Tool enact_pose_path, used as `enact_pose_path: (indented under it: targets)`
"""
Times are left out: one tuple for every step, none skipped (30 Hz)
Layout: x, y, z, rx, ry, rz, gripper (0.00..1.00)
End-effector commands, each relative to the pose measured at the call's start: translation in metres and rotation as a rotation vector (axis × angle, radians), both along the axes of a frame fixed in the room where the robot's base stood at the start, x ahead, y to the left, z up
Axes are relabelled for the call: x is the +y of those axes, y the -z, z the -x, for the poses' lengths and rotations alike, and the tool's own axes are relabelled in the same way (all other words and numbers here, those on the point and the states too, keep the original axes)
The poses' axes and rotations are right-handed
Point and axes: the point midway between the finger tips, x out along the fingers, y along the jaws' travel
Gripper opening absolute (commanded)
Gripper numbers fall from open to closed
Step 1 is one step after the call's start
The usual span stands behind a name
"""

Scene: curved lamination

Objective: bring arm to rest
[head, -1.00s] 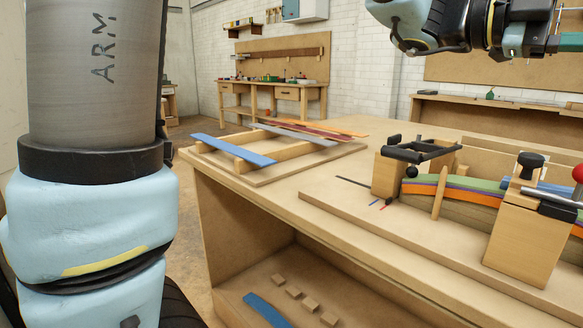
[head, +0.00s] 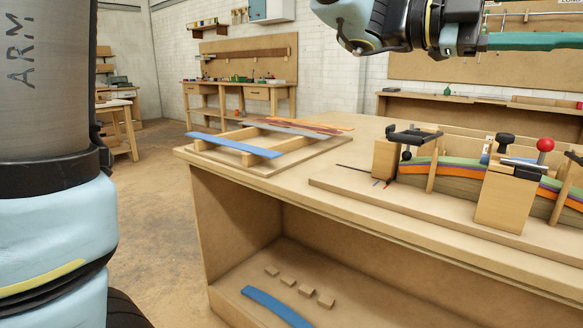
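My arm's wrist (head: 400,25) hangs at the top right, above and behind the workbench. A teal part (head: 535,41) runs from it to the right picture edge. The fingertips cannot be made out, so whether my gripper is open, shut or holding anything is unclear. The wrist is apart from the bench. On the bench, a curved stack of green, purple and orange strips (head: 455,176) sits in a form between wooden clamp blocks (head: 503,198) with black handles. Its right end is cut off by the frame.
The workbench (head: 290,185) carries a wooden rack (head: 265,158) with a blue strip (head: 233,146) and reddish strips. A lower shelf holds small wooden blocks (head: 307,289) and a curved blue strip (head: 275,307). Floor (head: 155,210) is clear left of the bench.

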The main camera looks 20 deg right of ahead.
Motion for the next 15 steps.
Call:
enact_pose_path:
  targets:
    - [-0.003, 0.001, -0.008, 0.009, -0.034, -0.004, 0.53]
    - [-0.004, 0.002, -0.012, 0.015, -0.052, -0.006, 0.53]
    - [-0.007, 0.002, -0.018, 0.022, -0.078, -0.009, 0.53]
    - [-0.008, 0.003, -0.023, 0.028, -0.097, -0.011, 0.53]
    - [-0.010, 0.003, -0.027, 0.034, -0.119, -0.013, 0.53]
    - [-0.012, 0.004, -0.034, 0.042, -0.147, -0.015, 0.53]
    - [-0.013, 0.004, -0.039, 0.049, -0.168, -0.018, 0.53]
    - [-0.015, 0.005, -0.044, 0.054, -0.190, -0.021, 0.53]
    - [-0.017, 0.006, -0.054, 0.067, -0.228, -0.025, 0.53]
    - [-0.018, 0.008, -0.060, 0.075, -0.255, -0.030, 0.53]
    - [-0.019, 0.008, -0.067, 0.084, -0.282, -0.033, 0.53]
    - [-0.021, 0.010, -0.079, 0.098, -0.327, -0.039, 0.53]
    - [-0.022, 0.012, -0.088, 0.109, -0.362, -0.044, 0.53]
    - [-0.023, 0.014, -0.096, 0.120, -0.395, -0.050, 0.53]
    - [-0.024, 0.016, -0.110, 0.138, -0.448, -0.058, 0.53]
